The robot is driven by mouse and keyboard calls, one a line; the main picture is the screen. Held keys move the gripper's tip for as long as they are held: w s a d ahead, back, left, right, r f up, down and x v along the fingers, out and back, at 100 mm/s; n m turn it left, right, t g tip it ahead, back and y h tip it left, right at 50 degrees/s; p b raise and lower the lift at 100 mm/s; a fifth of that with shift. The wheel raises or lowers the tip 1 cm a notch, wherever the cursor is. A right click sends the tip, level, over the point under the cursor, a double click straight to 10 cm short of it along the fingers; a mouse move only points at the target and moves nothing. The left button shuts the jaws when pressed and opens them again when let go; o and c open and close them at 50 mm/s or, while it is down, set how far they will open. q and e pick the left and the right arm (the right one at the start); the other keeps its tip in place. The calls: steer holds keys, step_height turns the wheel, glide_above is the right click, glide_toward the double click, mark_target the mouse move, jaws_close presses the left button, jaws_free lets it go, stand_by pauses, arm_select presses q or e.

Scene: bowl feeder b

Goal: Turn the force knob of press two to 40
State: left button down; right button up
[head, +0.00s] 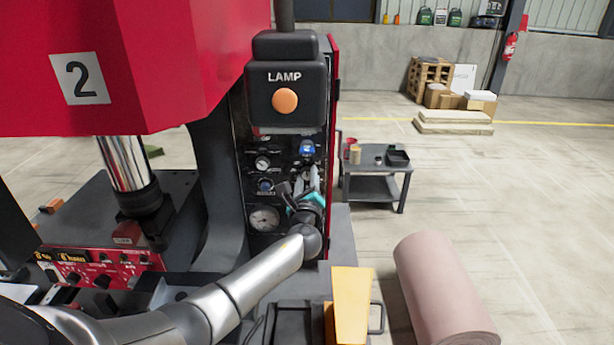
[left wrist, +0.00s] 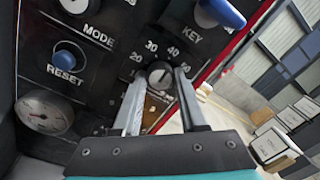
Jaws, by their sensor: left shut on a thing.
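Press two (head: 150,60) is the red machine with a "2" plate at the left of the head view. Its dark control panel (head: 262,215) stands below the lamp box. My left gripper (head: 306,178) is at the right side of this panel. In the left wrist view, the fingers of my left gripper (left wrist: 160,78) are on either side of a dark round knob (left wrist: 159,73) and shut on it. A number scale with 20 and 30 curves above the knob. The knob's pointer is too small to read surely. My right gripper is not in view.
A RESET button (left wrist: 66,58), a KEY switch (left wrist: 218,12) and a pressure gauge (left wrist: 44,112) are near the knob. The lamp box (head: 286,85) hangs above the panel. A yellow block (head: 350,305) and a pink roll (head: 440,290) are in front at right. A cart (head: 375,168) stands behind.

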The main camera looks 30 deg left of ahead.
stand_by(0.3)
arm_select(q)
steer(key=shift+c, duration=2.2)
jaws_free()
steer(key=shift+s, duration=0.1)
steer(key=shift+s+d+f, duration=0.1)
steer(key=shift+s+d, duration=0.25)
steer(key=shift+s, duration=0.15)
steer(key=v, duration=1.4)
steer(key=shift+w, duration=0.1)
